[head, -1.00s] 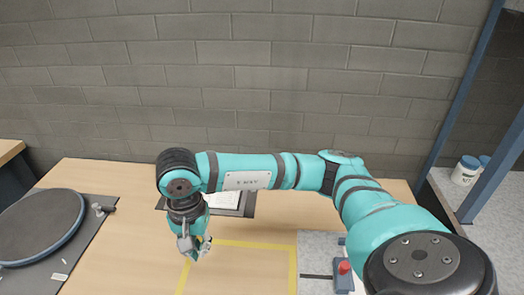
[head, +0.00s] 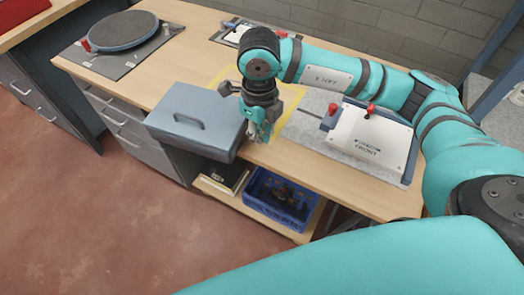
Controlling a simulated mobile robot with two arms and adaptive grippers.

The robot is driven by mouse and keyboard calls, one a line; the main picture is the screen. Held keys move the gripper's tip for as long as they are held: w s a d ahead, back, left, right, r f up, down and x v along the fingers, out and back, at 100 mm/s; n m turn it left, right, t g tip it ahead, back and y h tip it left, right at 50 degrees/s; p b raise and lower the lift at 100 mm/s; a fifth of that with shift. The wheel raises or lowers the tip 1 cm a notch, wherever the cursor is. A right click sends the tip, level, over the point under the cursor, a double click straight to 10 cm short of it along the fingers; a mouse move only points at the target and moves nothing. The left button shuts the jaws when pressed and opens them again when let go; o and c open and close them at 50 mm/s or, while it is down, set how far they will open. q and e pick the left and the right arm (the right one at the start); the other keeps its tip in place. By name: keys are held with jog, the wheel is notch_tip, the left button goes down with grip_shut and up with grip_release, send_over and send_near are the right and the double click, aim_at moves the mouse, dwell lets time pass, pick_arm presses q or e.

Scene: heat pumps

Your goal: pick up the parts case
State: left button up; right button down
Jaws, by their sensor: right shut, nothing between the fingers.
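The parts case (head: 200,105) is a blue-grey box with a handle (head: 188,120) on its top face. It is at the bench's front edge, in the middle of the head view, and hides part of that edge. My right gripper (head: 254,135) points down close beside the case's right side. Its fingers are shut and empty, away from the handle. I cannot tell whether it touches the case. My left gripper is not in view.
A round turntable (head: 123,30) stands at the bench's far left. Yellow tape (head: 285,115) marks the bench behind the case. A blue crate (head: 282,197) sits on the shelf below. The floor in front is clear.

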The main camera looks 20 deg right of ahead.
aim_at(242, 151)
jog(key=f, duration=0.3)
jog(key=f+p, duration=0.1)
jog(key=f, duration=0.5)
jog(key=shift+w+f, duration=0.25)
jog(key=shift+f, duration=0.05)
jog(key=w, duration=0.1)
jog(key=w+a+p, duration=0.1)
jog(key=w, duration=0.1)
jog(key=shift+a+f, duration=0.1)
jog(key=shift+a, duration=0.2)
jog(key=shift+w+a+p, duration=0.2)
jog(key=shift+w+p, duration=0.1)
jog(key=shift+f, duration=0.1)
jog(key=shift+w+a+f+b, duration=0.15)
jog(key=shift+w+a+b, duration=0.25)
jog(key=shift+b, duration=0.45)
jog(key=shift+w, duration=0.35)
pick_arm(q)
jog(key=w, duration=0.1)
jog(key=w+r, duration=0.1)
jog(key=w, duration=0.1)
pick_arm(e)
jog(key=shift+r, duration=0.2)
